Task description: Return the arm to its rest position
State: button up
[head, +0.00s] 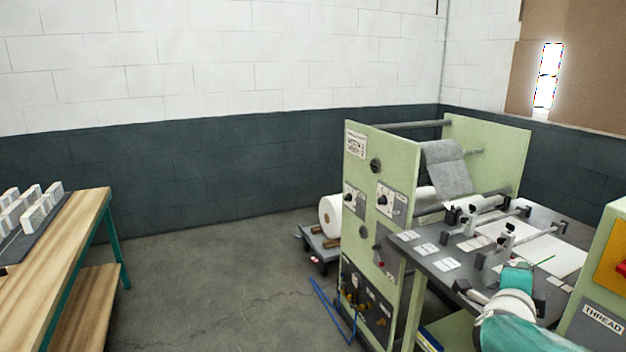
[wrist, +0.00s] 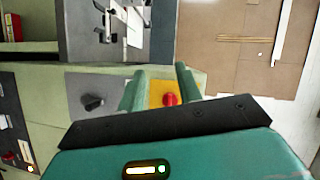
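My arm (head: 515,320), teal with a white band, reaches in from the lower right of the head view, in front of the machine's table. In the wrist view my gripper (wrist: 161,74) shows two teal fingers standing apart beyond a black bar, with nothing between them. A yellow plate with a red knob (wrist: 170,99) shows in the gap behind the fingers. I cannot make out the fingers in the head view.
A pale green machine (head: 375,215) with rollers and a grey table stands close on the right. A panel marked THREAD (head: 602,318) is at the right edge. A wooden bench (head: 60,262) with white boxes (head: 32,210) is at left. Grey floor (head: 215,290) between is largely clear.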

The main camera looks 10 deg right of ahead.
jog(key=w+a+f+n+t+y, duration=0.1)
jog(key=w+a+n+y, duration=0.2)
jog(key=a+n+y, duration=0.55)
jog(key=w+a+f+n+t+y, duration=0.15)
jog(key=a+n, duration=0.45)
jog(key=a, duration=0.8)
jog(key=s+a+f+n+g+y, duration=0.3)
jog(key=s+a+n+g, duration=0.3)
jog(key=s+a+n, duration=0.5)
jog(key=shift+s+a+f+n, duration=0.25)
jog(key=shift+a+n, duration=0.3)
jog(key=shift+a, duration=0.35)
jog(key=shift+d, duration=0.15)
